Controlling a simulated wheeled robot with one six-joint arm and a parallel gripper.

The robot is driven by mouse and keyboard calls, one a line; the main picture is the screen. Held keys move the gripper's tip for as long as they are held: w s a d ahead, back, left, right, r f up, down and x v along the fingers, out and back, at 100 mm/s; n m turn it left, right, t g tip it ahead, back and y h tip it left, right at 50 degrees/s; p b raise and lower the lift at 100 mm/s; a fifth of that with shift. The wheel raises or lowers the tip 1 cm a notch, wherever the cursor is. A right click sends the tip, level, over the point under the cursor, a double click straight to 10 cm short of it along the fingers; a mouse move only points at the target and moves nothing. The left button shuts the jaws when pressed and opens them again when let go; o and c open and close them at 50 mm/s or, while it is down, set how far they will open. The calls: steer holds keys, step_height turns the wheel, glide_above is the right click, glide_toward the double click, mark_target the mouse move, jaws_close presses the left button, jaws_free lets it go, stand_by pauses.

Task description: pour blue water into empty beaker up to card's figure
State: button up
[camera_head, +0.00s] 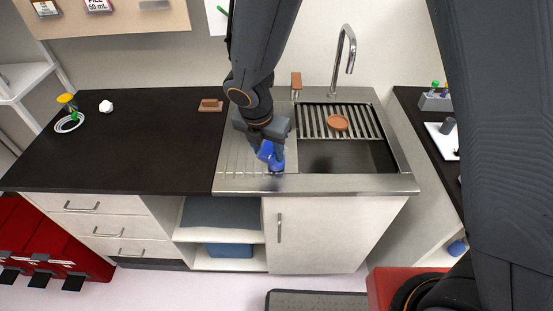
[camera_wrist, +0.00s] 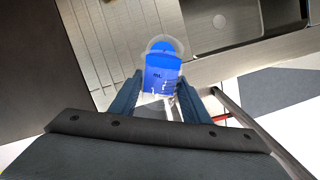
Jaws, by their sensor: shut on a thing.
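My gripper (camera_wrist: 158,98) is shut on a beaker of blue water (camera_wrist: 162,72). Its clear round rim and white markings show in the wrist view, between and beyond the fingers. In the head view the blue beaker (camera_head: 265,151) is over the steel drainboard left of the sink, and looks tilted. More blue shows just below it, close to the drainboard; I cannot tell whether this is a second beaker. I cannot clearly make out an empty beaker.
The sink (camera_head: 345,157) with a slatted rack (camera_head: 313,121) and a brown dish (camera_head: 338,122) lies right of my gripper. A tall faucet (camera_head: 350,50) stands behind. The dark counter (camera_head: 150,150) at left is mostly clear, with a brown block (camera_head: 210,105) near its back.

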stand_by(0.4)
steer(key=b, duration=0.3)
steer(key=shift+f+t+b, duration=0.25)
steer(key=shift+t+b, duration=0.05)
steer(key=shift+b, duration=0.1)
steer(key=t+h+b, duration=0.1)
steer(key=t+b, duration=0.1)
steer(key=b, duration=0.7)
steer(key=shift+s+a+r+t, duration=0.1)
steer(key=shift+t, duration=0.2)
steer(key=t+b, duration=0.1)
steer(key=b, duration=0.2)
steer(key=t+h+b, duration=0.1)
steer(key=b, duration=0.2)
steer(key=shift+r+t, duration=0.4)
steer(key=shift+r+t+h+b, duration=0.3)
steer(key=shift+r+t+b, duration=0.15)
steer(key=shift+b, duration=0.2)
steer(key=shift+f, duration=0.1)
